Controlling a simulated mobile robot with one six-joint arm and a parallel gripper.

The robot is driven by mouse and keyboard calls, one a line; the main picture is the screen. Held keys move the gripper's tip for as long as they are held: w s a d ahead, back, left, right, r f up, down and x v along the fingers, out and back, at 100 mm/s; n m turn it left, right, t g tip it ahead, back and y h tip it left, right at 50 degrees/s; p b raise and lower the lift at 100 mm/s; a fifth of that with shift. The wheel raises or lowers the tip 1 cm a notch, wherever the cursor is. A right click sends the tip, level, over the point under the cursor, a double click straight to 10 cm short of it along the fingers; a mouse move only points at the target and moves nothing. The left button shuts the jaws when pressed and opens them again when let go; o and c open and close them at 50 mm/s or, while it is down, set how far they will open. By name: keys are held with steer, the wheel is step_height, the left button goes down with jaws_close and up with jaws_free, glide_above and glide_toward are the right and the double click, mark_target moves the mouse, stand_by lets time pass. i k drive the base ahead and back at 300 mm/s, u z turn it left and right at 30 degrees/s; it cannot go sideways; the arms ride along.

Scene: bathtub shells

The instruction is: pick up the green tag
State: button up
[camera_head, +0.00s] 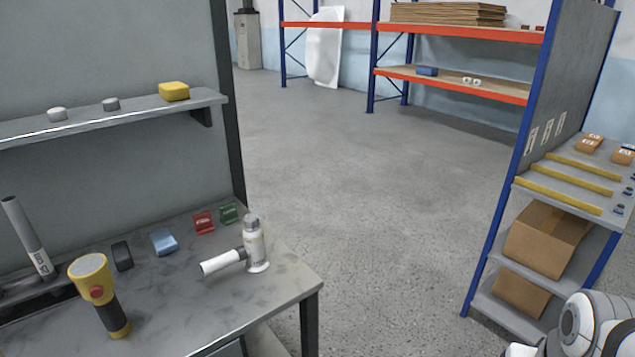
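The green tag (229,213) is small. It is at the back right of the grey workbench (271,293), near the bench's upright post. A red tag (203,222) is just to its left. A white bottle (254,246) stands in front of it and slightly right, with a white cylinder beside the bottle. Part of my white arm (597,325) shows at the bottom right corner, far from the bench. My gripper's fingers are not visible.
A yellow-headed flashlight (92,278), a blue item (164,242) and a black item (122,256) are on the bench. A wall shelf (140,114) hangs above. A blue-framed rack (500,200) with boxes stands right. Open concrete floor lies between.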

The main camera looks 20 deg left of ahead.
mark_target(228, 212)
steer(key=u, duration=0.7)
steer(key=i, duration=1.2)
steer(key=u, duration=0.95)
steer(key=k, duration=0.75)
steer(key=u, duration=0.15)
steer(key=i, duration=0.85)
steer(key=z, duration=0.15)
